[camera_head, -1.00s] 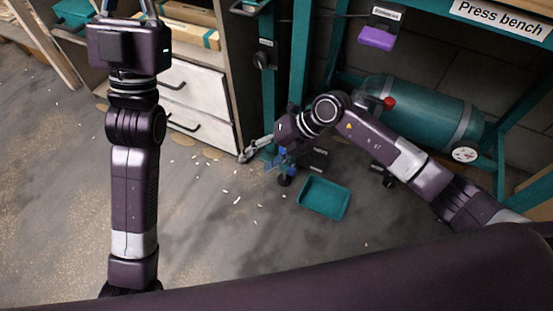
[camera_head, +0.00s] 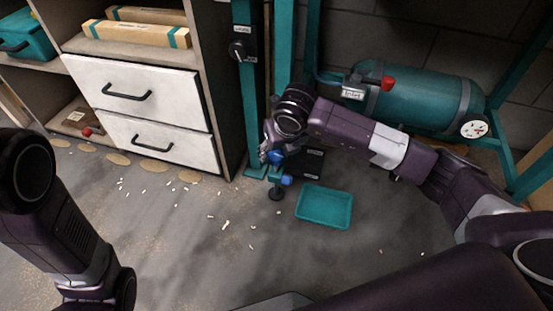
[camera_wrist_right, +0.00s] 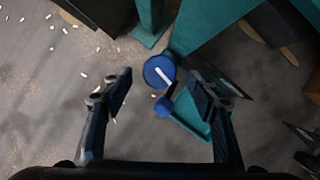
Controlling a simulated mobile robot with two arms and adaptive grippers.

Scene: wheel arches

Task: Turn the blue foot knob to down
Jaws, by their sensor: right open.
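The blue foot knob (camera_wrist_right: 159,71) is a round disc with a white line, seen between the two fingertips in the right wrist view. In the head view a bit of blue (camera_head: 275,157) shows by my right gripper (camera_head: 268,153), which partly hides it. My right gripper (camera_wrist_right: 161,80) is open, with one finger on each side of the knob in the picture; I cannot tell whether either touches it. A smaller blue ball (camera_wrist_right: 163,106) lies below the knob, and also shows in the head view (camera_head: 287,181). My left gripper is out of view.
A teal tray (camera_head: 324,207) lies on the floor right of the knob. A teal post (camera_head: 249,100) with a black dial (camera_head: 240,51) rises behind. White drawers (camera_head: 135,90) stand left, a teal tank (camera_head: 425,103) right. Small white bits litter the floor.

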